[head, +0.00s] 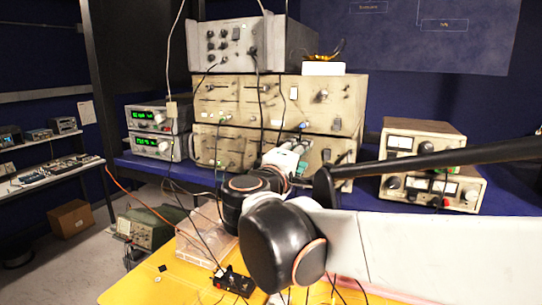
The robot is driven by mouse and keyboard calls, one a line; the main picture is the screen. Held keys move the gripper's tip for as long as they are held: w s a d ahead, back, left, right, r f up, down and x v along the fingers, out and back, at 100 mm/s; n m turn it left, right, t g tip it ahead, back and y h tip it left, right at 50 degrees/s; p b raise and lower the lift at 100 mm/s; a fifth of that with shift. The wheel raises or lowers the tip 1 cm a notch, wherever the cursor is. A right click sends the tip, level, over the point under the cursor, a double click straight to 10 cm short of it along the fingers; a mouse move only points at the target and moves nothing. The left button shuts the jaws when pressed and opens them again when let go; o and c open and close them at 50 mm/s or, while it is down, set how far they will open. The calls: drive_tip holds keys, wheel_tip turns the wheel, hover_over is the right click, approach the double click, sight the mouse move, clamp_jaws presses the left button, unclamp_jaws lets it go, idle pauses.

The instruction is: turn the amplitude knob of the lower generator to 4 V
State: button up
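Two small stacked units with lit green displays stand at the left end of the blue bench: the upper unit (160,117) and the lower unit (158,147). Their digits are too small to read. A knob (163,146) shows on the lower unit's front. Two wide beige panels, upper (225,90) and lower (205,150), also stand stacked, with several knobs. I cannot tell for sure which pair holds the lower generator. My gripper (290,152) is in front of the lower beige panel, right of the green displays. Its fingers are not clear, and any contact is hidden.
A grey instrument (228,45) sits on the beige stack. Two beige meter units (425,140) stand at the right. A yellow table (150,285) in front bears a clear box (205,240) and a black device (233,282). Cables hang before the panels and the left units.

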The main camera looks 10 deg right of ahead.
drive_tip(key=shift+s+a, duration=0.1)
drive_tip(key=v, duration=1.1)
drive_tip(key=shift+s+a, duration=0.2)
drive_tip(key=shift+s, duration=0.1)
